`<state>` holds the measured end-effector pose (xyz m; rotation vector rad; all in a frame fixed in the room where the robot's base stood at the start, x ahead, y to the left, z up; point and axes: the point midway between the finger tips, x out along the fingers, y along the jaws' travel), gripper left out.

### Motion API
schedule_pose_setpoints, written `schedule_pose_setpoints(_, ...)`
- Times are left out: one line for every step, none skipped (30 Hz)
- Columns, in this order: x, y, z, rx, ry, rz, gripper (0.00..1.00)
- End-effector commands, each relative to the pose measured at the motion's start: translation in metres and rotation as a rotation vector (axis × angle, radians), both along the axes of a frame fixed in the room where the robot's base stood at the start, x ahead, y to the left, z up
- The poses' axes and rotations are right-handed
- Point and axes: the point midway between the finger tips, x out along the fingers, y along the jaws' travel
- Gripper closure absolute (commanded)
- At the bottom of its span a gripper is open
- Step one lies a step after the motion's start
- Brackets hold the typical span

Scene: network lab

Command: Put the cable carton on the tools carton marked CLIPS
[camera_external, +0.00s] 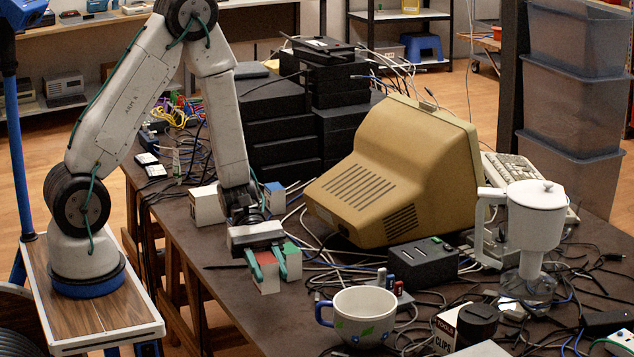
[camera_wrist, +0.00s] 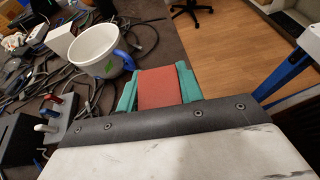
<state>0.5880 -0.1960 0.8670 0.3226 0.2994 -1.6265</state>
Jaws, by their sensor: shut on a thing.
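My gripper (camera_external: 268,264) has teal fingers and is shut on a small red and white carton (camera_external: 265,276), the cable carton as far as I can tell; no lettering on it is readable. In the wrist view its red face (camera_wrist: 161,89) shows between the fingers (camera_wrist: 158,90). It is near the table's front edge, left of the mug; I cannot tell if it touches the table. The tools carton marked CLIPS (camera_external: 444,331) is white with a black TOOLS band and stands right of the mug, apart from my gripper, partly hidden by a dark cylinder.
The white mug (camera_external: 364,318) with a blue handle stands between my gripper and the CLIPS carton. A black box (camera_external: 422,263), the beige monitor (camera_external: 400,175) and a blender (camera_external: 533,235) stand behind. Cables litter the table. A white carton (camera_external: 206,206) and a blue-topped carton (camera_external: 274,198) stand further back.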

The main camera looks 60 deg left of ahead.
Motion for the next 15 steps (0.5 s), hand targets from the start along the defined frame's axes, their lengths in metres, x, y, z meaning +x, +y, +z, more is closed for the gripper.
schedule_pose_setpoints(0.0,0.0,0.011,0.0,-0.006,0.0,0.9)
schedule_pose_setpoints(-0.001,0.0,0.018,0.0,-0.009,0.0,0.9)
schedule_pose_setpoints(0.0,0.0,0.027,0.0,-0.009,0.001,0.9)
schedule_pose_setpoints(0.0,0.0,0.034,0.0,-0.009,0.001,0.9)
schedule_pose_setpoints(0.0,0.0,0.042,0.001,-0.011,0.0,0.9)
schedule_pose_setpoints(0.0,0.0,0.051,0.0,-0.011,0.0,0.9)
schedule_pose_setpoints(0.0,0.0,0.057,0.0,-0.008,0.0,0.9)
schedule_pose_setpoints(0.0,0.0,0.063,-0.001,-0.01,0.0,0.9)
schedule_pose_setpoints(0.0,0.0,0.071,0.0,-0.009,0.0,0.9)
schedule_pose_setpoints(-0.001,0.0,0.077,0.001,-0.009,0.0,0.9)
schedule_pose_setpoints(0.0,0.0,0.081,0.0,-0.008,0.0,0.9)
schedule_pose_setpoints(0.0,0.0,0.087,0.0,-0.007,0.0,0.9)
schedule_pose_setpoints(0.0,0.0,0.092,0.0,-0.007,0.0,0.9)
schedule_pose_setpoints(0.0,0.0,0.098,-0.001,-0.008,0.0,0.9)
schedule_pose_setpoints(-0.001,0.0,0.104,0.0,-0.006,0.0,0.9)
